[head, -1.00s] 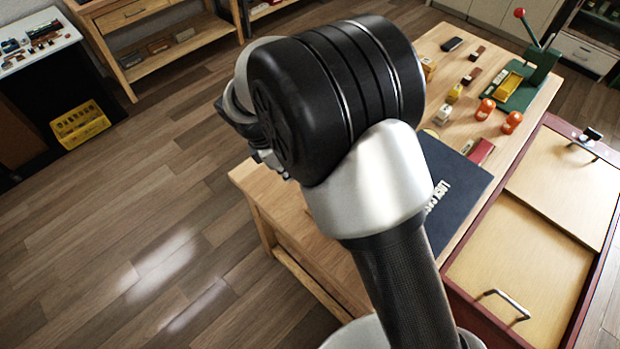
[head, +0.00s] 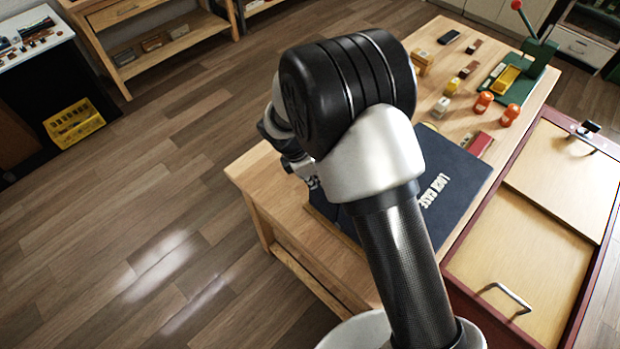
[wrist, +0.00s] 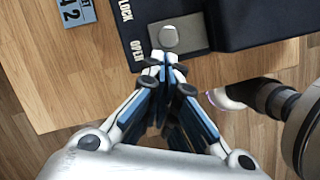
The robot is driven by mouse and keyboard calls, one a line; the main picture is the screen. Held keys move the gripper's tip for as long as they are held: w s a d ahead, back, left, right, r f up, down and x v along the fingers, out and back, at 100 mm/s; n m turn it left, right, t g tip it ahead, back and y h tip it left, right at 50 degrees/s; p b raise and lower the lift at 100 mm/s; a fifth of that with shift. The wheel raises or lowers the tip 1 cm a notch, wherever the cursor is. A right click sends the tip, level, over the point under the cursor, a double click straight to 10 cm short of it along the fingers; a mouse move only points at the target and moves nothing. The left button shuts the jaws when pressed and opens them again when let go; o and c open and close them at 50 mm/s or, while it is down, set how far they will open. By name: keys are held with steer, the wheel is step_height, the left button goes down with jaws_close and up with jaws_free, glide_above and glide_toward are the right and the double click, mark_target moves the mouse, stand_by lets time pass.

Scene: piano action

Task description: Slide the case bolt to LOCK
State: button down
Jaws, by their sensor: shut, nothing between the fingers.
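The dark navy case (head: 455,180) lies on the wooden workbench, white lettering on its lid. In the wrist view the case (wrist: 240,22) fills the top, with the words LOCK and OPEN along its left part. The case bolt shows as a round metal knob (wrist: 168,36) on a grey metal plate (wrist: 192,32), beside the word OPEN. My gripper (wrist: 165,65) is shut and empty, its tips just below the plate at the case edge. Whether the tips touch the case I cannot tell. In the head view my arm hides the fingertips and the bolt.
Orange-topped bottles (head: 483,102), a red block (head: 478,144) and a green press (head: 520,75) stand on the bench behind the case. A red-framed tray with handled panels (head: 525,250) is at right. A small number tag (wrist: 75,10) lies left of the case.

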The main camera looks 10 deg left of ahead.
steer(key=w+d, duration=0.1)
steer(key=w+p, duration=0.1)
steer(key=w, duration=0.1)
steer(key=w+d, duration=0.1)
steer(key=shift+w+d, duration=0.3)
steer(key=shift+d, duration=0.05)
steer(key=shift+s, duration=0.15)
steer(key=shift+a, duration=0.1)
